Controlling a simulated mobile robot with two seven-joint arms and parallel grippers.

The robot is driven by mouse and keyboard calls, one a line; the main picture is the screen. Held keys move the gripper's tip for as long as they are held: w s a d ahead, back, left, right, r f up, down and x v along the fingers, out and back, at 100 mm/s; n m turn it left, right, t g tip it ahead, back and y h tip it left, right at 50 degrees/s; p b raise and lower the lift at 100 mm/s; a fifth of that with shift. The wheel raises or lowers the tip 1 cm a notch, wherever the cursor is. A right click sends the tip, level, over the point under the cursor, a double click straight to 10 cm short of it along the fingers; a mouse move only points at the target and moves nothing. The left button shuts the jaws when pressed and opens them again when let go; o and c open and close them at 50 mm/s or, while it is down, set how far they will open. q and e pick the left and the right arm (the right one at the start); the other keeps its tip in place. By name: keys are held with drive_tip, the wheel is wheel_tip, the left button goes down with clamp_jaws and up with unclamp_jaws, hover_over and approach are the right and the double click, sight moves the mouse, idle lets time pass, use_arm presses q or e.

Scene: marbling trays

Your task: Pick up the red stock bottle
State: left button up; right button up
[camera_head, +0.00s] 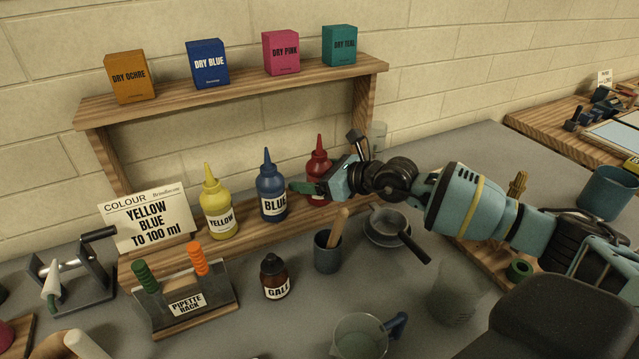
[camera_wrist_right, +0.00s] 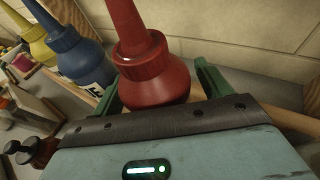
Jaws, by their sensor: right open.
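The red stock bottle (camera_head: 318,164) stands upright on the wooden shelf, with a pointed red nozzle; my right gripper hides part of its lower body. My right gripper (camera_head: 314,187) is open and reaches in from the right at the bottle's body. In the right wrist view the red bottle (camera_wrist_right: 155,80) stands between the two green fingers (camera_wrist_right: 160,92), one on each side. I cannot tell whether either finger touches it. My left gripper is not in view.
The blue bottle (camera_head: 271,190) stands just left of the red one, with the yellow bottle (camera_head: 218,208) beyond. A grey cup (camera_head: 327,252) with a wooden stick and a grey pan (camera_head: 386,232) stand in front. Colour boxes line the upper shelf (camera_head: 235,92).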

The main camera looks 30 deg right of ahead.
drive_tip(key=c, duration=0.6)
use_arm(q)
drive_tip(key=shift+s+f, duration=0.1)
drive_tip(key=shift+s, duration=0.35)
use_arm(e)
drive_tip(key=shift+c, duration=0.9)
drive_tip(key=shift+r, duration=0.1)
wheel_tip(320, 180, up, 9)
drive_tip(key=shift+f+p, duration=0.2)
drive_tip(key=shift+p, duration=0.1)
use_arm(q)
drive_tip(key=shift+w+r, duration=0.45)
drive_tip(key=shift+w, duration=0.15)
use_arm(e)
drive_tip(key=shift+r, duration=0.7)
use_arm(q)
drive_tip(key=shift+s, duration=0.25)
